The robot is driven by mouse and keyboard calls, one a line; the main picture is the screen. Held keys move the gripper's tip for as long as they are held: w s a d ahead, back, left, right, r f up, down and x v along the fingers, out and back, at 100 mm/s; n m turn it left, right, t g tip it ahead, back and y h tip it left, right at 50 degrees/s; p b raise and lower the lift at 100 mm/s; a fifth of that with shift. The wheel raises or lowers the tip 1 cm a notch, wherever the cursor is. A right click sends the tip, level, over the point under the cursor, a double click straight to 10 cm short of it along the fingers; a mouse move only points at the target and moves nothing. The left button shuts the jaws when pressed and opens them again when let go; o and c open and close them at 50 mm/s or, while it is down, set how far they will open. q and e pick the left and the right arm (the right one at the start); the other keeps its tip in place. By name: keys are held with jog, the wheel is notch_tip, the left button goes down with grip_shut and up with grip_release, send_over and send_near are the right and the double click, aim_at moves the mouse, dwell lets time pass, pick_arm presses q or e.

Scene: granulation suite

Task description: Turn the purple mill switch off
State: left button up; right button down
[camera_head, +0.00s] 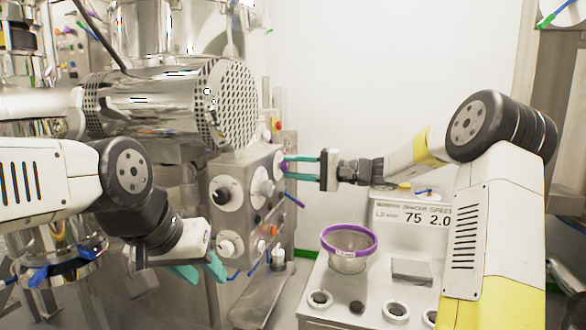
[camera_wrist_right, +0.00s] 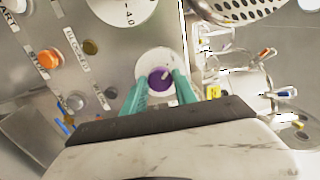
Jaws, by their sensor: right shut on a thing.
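The purple mill switch (camera_wrist_right: 160,79) is a round purple knob with a pale pointer mark, set on a white disc on the steel control panel. In the head view the purple switch (camera_head: 284,166) shows only as a small patch at the panel's right edge. My right gripper (camera_wrist_right: 160,88) has its teal fingertips on either side of the knob, shut on it. In the head view my right gripper (camera_head: 290,167) reaches in from the right to the panel. My left gripper (camera_head: 198,272) hangs low in front of the panel, teal fingers apart, holding nothing visible.
The steel panel (camera_head: 228,170) carries other dials and an orange button (camera_wrist_right: 48,59). A perforated steel drum (camera_head: 228,100) sits above it. A purple-rimmed bowl (camera_head: 348,265) stands on a bench to the right. A grey block (camera_head: 411,271) lies beside it.

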jog(key=c, duration=1)
grip_release()
jog(key=shift+o, duration=0.2)
jog(key=v, duration=0.8)
jog(key=shift+a, duration=0.1)
